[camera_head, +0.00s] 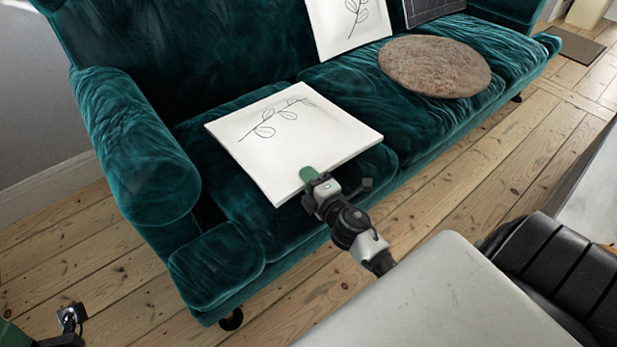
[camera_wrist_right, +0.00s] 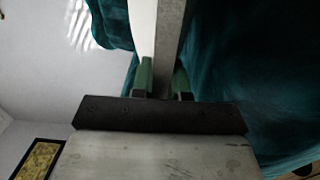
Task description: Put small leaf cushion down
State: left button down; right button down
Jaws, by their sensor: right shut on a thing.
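The small leaf cushion (camera_head: 290,140) is white, thin and square, with a dark leaf-sprig drawing. It lies nearly flat over the left seat of the green velvet sofa (camera_head: 225,262). I cannot tell whether its underside touches the seat. My right gripper (camera_head: 309,176) is shut on the cushion's near edge. In the right wrist view, the cushion (camera_wrist_right: 171,35) shows edge-on between the green fingers of the right gripper (camera_wrist_right: 163,76). Part of my left gripper (camera_head: 72,320) shows at the bottom left, away from the sofa; its fingers are not clear.
A second leaf cushion (camera_head: 346,22) leans on the sofa back. A round brown cushion (camera_head: 435,66) lies on the right seat, near a dark cushion (camera_head: 432,8). The sofa's left arm (camera_head: 135,150) rises beside the left seat. Floorboards (camera_head: 440,205) in front are partly clear.

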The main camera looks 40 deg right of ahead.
jog(key=c, duration=1.1)
grip_release()
jog(key=shift+f, duration=0.1)
